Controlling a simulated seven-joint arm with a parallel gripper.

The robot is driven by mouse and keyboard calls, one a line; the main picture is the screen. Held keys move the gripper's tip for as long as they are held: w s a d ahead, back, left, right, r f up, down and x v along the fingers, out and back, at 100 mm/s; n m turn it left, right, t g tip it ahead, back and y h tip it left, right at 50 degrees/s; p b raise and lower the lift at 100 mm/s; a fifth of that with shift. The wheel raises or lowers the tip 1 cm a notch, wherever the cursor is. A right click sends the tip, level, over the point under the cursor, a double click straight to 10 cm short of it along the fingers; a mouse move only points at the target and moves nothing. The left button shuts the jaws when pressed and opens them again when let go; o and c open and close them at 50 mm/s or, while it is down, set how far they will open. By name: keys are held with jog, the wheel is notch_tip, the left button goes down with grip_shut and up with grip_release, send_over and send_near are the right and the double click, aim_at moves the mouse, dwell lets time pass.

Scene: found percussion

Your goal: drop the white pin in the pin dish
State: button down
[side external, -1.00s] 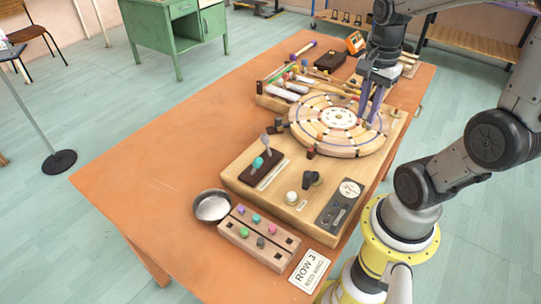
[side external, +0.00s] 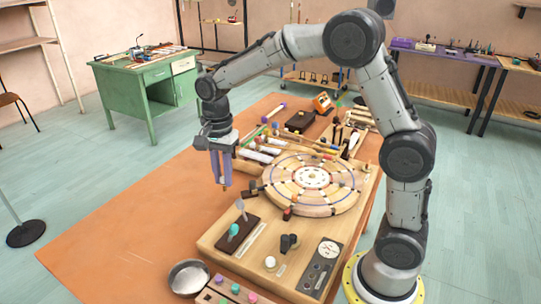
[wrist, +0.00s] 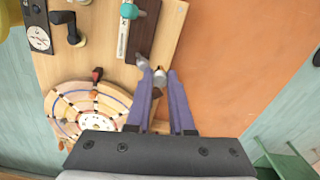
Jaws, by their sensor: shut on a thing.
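My gripper (side external: 222,186) hangs over the left edge of the wooden board, its purple fingers pointing down. In the wrist view my gripper (wrist: 158,72) is shut on a small pale piece, the white pin (wrist: 160,74), mostly hidden between the fingertips. The pin is too small to make out in the side view. The round metal pin dish (side external: 189,278) sits on the orange table at the front left, nearer the camera than my gripper and apart from it. The dish is not visible in the wrist view.
The pinned disc (side external: 312,183) lies on the board to the right of my gripper. A lever on a dark plate (side external: 237,235) stands between my gripper and the dish. A peg block (side external: 228,291) is beside the dish. The table left of the board is clear.

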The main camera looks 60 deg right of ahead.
jog(key=a+f+n, duration=0.2)
jog(key=a+f, duration=0.2)
jog(key=a, duration=0.5)
jog(key=a+f+n, duration=0.2)
jog(key=a+f, duration=0.1)
jog(key=a, duration=0.7)
jog(key=shift+s+f+n, duration=0.25)
jog(key=shift+f+n, duration=0.15)
jog(key=shift+f, duration=2.55)
jog(key=c, duration=0.7)
grip_release()
